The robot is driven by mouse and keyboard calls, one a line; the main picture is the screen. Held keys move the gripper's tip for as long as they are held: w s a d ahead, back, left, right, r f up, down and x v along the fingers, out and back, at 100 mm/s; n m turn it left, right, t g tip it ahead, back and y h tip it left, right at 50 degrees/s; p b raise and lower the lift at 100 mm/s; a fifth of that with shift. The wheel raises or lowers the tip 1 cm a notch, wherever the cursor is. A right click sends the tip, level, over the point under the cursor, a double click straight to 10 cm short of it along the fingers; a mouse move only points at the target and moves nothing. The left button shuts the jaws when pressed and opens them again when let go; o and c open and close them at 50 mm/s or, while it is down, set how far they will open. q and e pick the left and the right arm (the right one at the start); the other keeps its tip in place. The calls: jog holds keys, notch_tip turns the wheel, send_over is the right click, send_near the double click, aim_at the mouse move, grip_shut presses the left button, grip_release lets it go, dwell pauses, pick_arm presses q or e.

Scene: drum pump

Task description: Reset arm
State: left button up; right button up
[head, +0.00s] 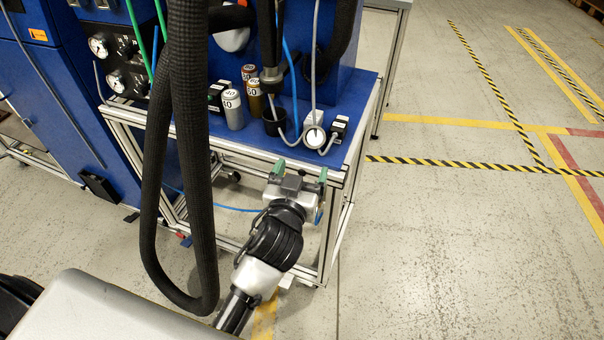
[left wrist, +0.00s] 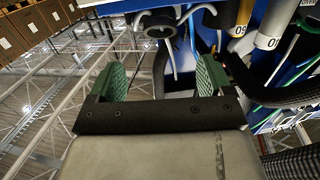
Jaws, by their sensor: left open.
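My left gripper (head: 300,172) is in the middle of the head view, in front of the near edge of the blue-topped metal-frame bench (head: 358,128). Its two green fingers are spread apart with nothing between them. The left wrist view also shows the open, empty gripper (left wrist: 160,78), with the bench and its parts beyond it upside down or steeply tilted. My right gripper is in neither view.
A thick black hose (head: 205,200) hangs in a loop left of my left arm. Numbered cylinders, including a grey one (head: 233,110), stand on the bench. A blue machine with gauges (head: 98,45) is at left. Open floor (head: 450,250) lies to the right.

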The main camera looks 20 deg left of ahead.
pick_arm(q)
jog(key=s+f+m+g+h+p, duration=0.1)
jog(key=s+f+m+g+p, duration=0.2)
jog(key=f, duration=1.1)
jog(key=s+f+g+h+p, duration=0.15)
jog(key=s+f+g, duration=0.4)
jog(key=f, duration=0.95)
jog(key=s+a+f+g+p, duration=0.1)
jog(key=s+f, duration=0.4)
jog(key=s, duration=0.6)
jog(key=s+a+f+g+y+p, duration=0.1)
jog(key=s+a+f+g, duration=0.3)
jog(key=s, duration=0.7)
jog(key=s+a+f+g+p, duration=0.3)
jog(key=s+f, duration=0.4)
jog(key=s, duration=0.4)
jog(key=shift+a, duration=0.5)
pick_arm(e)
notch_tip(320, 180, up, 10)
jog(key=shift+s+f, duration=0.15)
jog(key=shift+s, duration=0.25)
pick_arm(q)
jog(key=shift+w+y, duration=0.1)
jog(key=shift+y, duration=0.15)
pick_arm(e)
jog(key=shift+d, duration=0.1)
